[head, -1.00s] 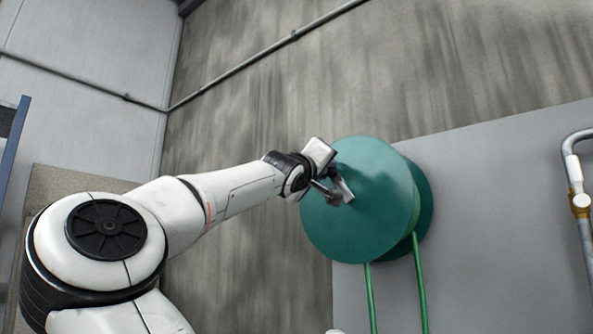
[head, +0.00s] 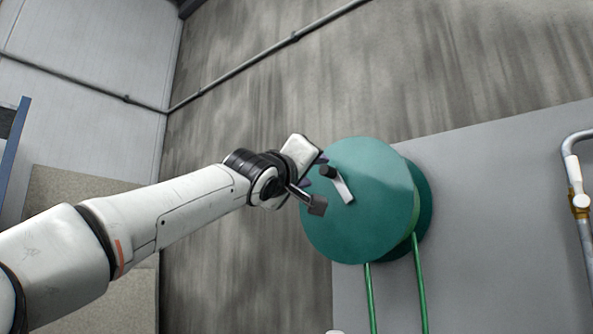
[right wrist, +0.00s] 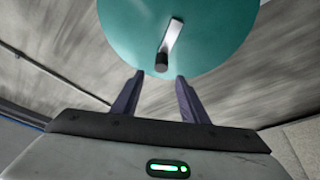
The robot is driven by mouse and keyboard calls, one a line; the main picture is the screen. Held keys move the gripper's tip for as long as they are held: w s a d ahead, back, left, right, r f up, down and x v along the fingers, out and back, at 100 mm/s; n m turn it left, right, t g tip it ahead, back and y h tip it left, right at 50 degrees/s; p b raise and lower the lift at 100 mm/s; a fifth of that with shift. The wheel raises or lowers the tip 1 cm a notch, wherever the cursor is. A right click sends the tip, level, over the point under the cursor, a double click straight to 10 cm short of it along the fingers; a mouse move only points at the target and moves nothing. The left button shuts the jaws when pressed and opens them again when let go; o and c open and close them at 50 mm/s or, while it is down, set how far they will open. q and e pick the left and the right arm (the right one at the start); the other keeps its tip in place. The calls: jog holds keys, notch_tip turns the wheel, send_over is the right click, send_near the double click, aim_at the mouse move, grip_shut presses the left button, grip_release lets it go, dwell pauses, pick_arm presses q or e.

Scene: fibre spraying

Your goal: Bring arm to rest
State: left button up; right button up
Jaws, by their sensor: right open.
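My right gripper (head: 316,182) is open and empty, just left of the green reel (head: 380,215) in the head view. A silver crank lever (head: 343,187) with a dark knob (head: 327,171) is on the reel's face. The gap between gripper and knob is hard to judge in the head view. In the right wrist view, the two purple fingers of the gripper (right wrist: 160,76) stand apart, with the knob (right wrist: 162,62) and lever (right wrist: 173,38) ahead of them and nothing between them. My left gripper is out of view.
The reel is at a grey panel (head: 480,200), with green hoses (head: 419,285) hanging below it. A metal pipe with a brass fitting (head: 580,205) is at the right edge. A thin pipe (head: 240,70) crosses the streaked grey surface (head: 450,70) behind. Space around the arm looks clear.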

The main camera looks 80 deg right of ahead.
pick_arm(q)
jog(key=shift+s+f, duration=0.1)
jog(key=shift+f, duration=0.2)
pick_arm(e)
jog(key=shift+w+a+f, duration=0.1)
jog(key=shift+a+f, duration=0.05)
jog(key=shift+a, duration=0.35)
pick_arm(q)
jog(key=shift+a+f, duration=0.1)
